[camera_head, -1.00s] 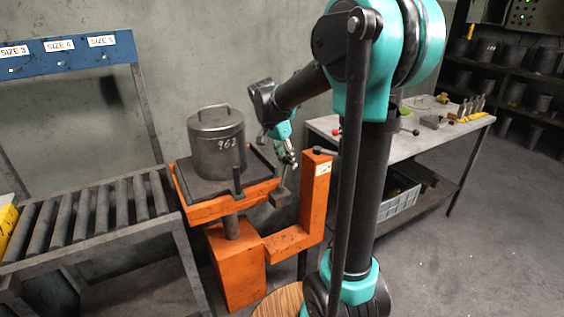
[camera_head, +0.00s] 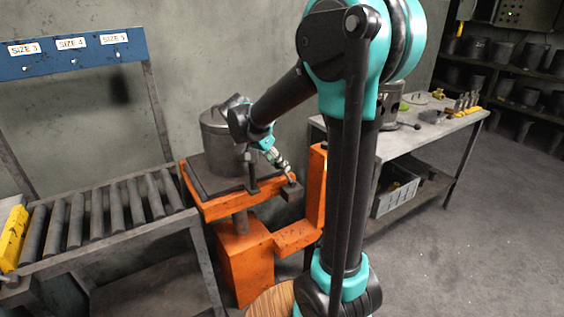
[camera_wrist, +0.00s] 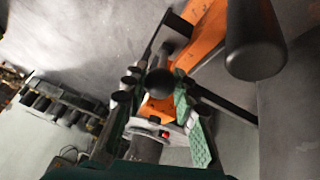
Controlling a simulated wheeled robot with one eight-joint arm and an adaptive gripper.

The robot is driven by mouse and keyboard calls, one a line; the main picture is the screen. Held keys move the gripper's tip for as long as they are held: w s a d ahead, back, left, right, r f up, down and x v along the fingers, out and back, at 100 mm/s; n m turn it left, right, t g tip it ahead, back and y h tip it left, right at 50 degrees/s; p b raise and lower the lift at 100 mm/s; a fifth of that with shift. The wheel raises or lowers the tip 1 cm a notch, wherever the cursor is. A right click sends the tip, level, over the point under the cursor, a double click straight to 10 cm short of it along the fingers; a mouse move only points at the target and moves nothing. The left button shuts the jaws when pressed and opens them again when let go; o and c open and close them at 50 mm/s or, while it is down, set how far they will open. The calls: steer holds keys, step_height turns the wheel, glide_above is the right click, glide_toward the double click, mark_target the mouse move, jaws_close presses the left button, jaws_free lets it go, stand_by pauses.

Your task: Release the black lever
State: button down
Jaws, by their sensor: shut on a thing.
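The black lever shows as a round dark knob (camera_wrist: 159,83) between my fingers in the wrist view. My gripper (camera_head: 284,168) appears shut on this lever end, at the right front of the orange stand (camera_head: 239,263). In the head view the contact is small, and the lever is hard to separate from the fingers. A dark block (camera_head: 291,193) sits just below the fingertips. A grey lidded pot (camera_head: 217,147) stands on the stand's top, partly hidden by my arm.
A dark upright post (camera_head: 251,174) rises at the stand's front edge, close to my gripper. A roller table (camera_head: 118,207) stands left. A workbench (camera_head: 420,142) with a grey crate (camera_head: 397,194) below stands right. Floor at the right front is clear.

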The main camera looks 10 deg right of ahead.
steer(key=shift+a+f, duration=0.15)
steer(key=shift+a, duration=0.15)
steer(key=c, duration=1.2)
jaws_free()
steer(key=v, duration=1.2)
steer(key=s+d+f+n+t+y, duration=0.1)
steer(key=s+d+f+n+y, duration=0.2)
steer(key=s+f+n, duration=0.2)
steer(key=s+d+f+n+t+y, duration=0.2)
steer(key=s+f+n, duration=0.4)
steer(key=s+f, duration=0.6)
step_height(320, 180, down, 5)
steer(key=shift+s+d+f+n+y, duration=0.1)
steer(key=shift+s+d+n+y, duration=0.2)
steer(key=shift+d+y, duration=0.55)
